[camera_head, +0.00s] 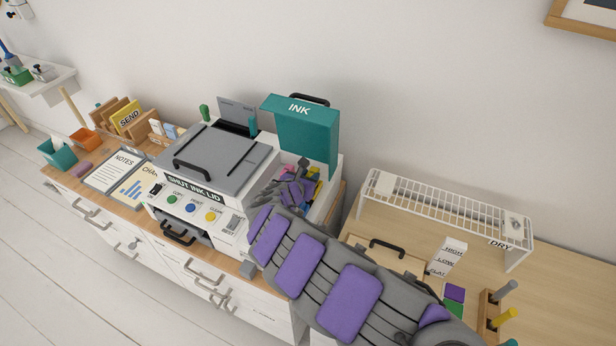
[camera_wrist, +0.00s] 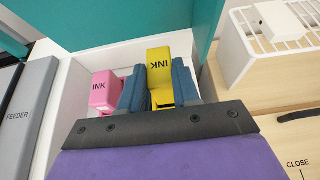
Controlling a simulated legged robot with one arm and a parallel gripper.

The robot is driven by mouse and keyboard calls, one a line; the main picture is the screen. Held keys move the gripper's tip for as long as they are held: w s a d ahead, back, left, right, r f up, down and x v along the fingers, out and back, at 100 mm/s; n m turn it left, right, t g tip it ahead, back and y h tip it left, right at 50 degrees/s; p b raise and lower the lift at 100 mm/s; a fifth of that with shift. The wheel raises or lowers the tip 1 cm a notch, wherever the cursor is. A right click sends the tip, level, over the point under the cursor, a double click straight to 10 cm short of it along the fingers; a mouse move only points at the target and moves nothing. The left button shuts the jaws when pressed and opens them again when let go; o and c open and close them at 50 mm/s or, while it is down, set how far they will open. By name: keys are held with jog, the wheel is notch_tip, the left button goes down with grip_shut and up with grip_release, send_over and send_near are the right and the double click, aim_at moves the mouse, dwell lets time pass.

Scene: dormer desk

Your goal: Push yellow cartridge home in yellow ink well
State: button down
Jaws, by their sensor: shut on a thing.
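The yellow cartridge (camera_wrist: 159,58), marked INK, stands in the printer's open ink bay in the wrist view. My gripper (camera_wrist: 160,78) has its two blue fingers on either side of the cartridge and is shut on it. The cartridge's lower part is partly hidden by my gripper, so its depth in the yellow well cannot be told. A pink cartridge (camera_wrist: 102,92) stands just left of my fingers. In the head view, my arm reaches into the bay of the printer (camera_head: 228,160), and a bit of yellow shows beside my gripper.
The teal ink lid (camera_head: 305,135) stands open above the bay, close behind my gripper. The bay's white wall (camera_wrist: 68,115) is at the left. A white drying rack (camera_head: 440,205) stands on the desk to the right. A grey feeder (camera_wrist: 32,118) lies left of the bay.

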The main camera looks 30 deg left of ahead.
jog(key=shift+f+b, duration=0.65)
jog(key=shift+f, duration=0.25)
jog(key=c, duration=0.7)
grip_release()
jog(key=shift+c, duration=0.2)
jog(key=p+v, duration=0.8)
jog(key=v, duration=0.9)
jog(key=shift+r+p, duration=0.15)
jog(key=shift+p, duration=0.15)
jog(key=shift+s, duration=0.1)
